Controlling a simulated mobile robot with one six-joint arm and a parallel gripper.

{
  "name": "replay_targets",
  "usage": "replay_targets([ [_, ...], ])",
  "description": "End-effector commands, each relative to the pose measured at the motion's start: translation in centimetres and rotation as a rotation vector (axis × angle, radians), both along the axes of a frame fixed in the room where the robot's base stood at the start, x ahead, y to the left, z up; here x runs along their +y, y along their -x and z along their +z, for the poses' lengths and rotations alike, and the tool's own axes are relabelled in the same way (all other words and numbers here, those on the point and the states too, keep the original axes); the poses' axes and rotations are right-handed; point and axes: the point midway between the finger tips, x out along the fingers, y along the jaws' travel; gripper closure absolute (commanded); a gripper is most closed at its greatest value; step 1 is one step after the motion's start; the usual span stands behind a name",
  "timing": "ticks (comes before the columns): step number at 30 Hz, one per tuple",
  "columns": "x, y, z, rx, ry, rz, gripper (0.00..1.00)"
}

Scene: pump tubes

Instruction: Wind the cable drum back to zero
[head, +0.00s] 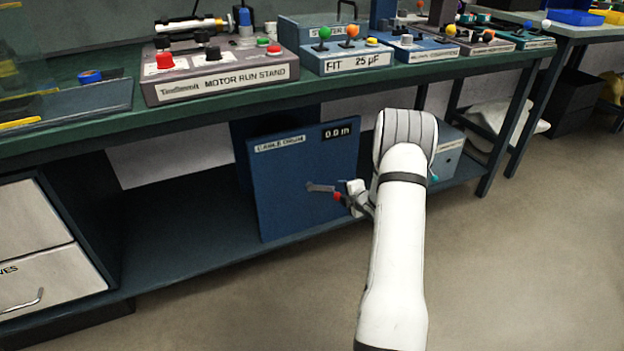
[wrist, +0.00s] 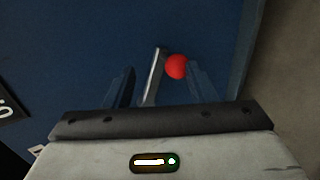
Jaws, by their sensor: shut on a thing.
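The cable drum is a blue box (head: 290,205) on the shelf under the bench, labelled "CABLE DRUM". Its display (head: 337,132) reads 0.0 m. A grey crank arm (head: 320,188) sticks out of its front, with a red knob (head: 337,196) at its right end. My gripper (head: 344,197) is at the crank's knob end and is shut on the crank handle. In the wrist view the red knob (wrist: 176,66) and grey crank arm (wrist: 154,75) show between the two dark fingers of my gripper (wrist: 162,82). The exact finger contact is hard to see.
Above the drum is a green bench top with a motor run stand (head: 220,79) and a "FIT 25 µF" box (head: 350,60). A grey-blue box (head: 449,150) stands right of the drum, partly behind my arm. White drawers (head: 35,240) are at left.

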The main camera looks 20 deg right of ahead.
Motion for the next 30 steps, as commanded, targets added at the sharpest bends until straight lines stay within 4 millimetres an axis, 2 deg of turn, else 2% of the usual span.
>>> replay_targets([
  [1, 0.1, -0.7, 1.4, -0.023, 0.005, 0.006, 0.62],
  [3, 0.0, -0.7, 1.9, -0.023, 0.004, 0.006, 0.63],
  [6, 0.0, -0.6, 2.0, -0.021, 0.003, 0.005, 0.79],
  [10, 0.0, -0.6, 2.0, -0.021, 0.004, 0.006, 0.87],
  [16, 0.1, -0.7, 2.2, -0.021, 0.005, 0.007, 0.89],
  [23, 0.3, -0.7, 3.5, -0.021, 0.005, 0.008, 0.88],
  [30, 0.3, -0.7, 3.4, -0.020, 0.005, 0.009, 0.91],
])
